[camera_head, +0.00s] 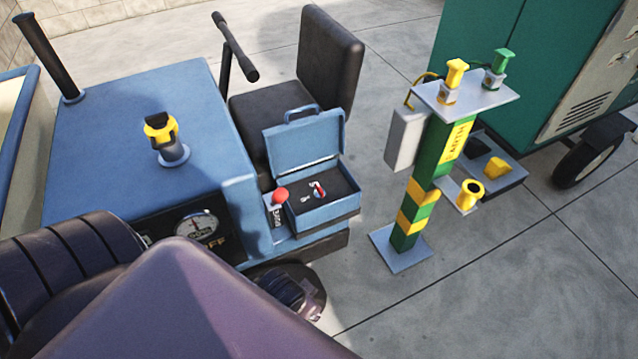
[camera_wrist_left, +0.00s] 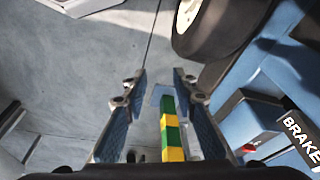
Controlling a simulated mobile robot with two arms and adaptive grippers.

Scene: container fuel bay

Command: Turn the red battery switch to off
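The red battery switch (camera_head: 319,189) appears as a small red and white part on the dark panel inside an open blue box (camera_head: 325,214) on the blue vehicle. Its exact setting is too small to read. My left gripper (camera_wrist_left: 158,86) is open and empty in the left wrist view, its two fingers spread apart. In the head view my arm hides most of it, low beside the vehicle, apart from the switch. A red part (camera_wrist_left: 250,147) shows near the blue bodywork in the wrist view; I cannot tell if it is the switch. My right gripper is not in view.
A red brake knob (camera_head: 280,195) stands just left of the box, by a BRAKE label (camera_wrist_left: 302,136). The box's raised lid (camera_head: 305,142) stands behind it. A green and yellow earth post (camera_head: 413,208) stands to the right. Bare concrete (camera_head: 480,300) lies at front right.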

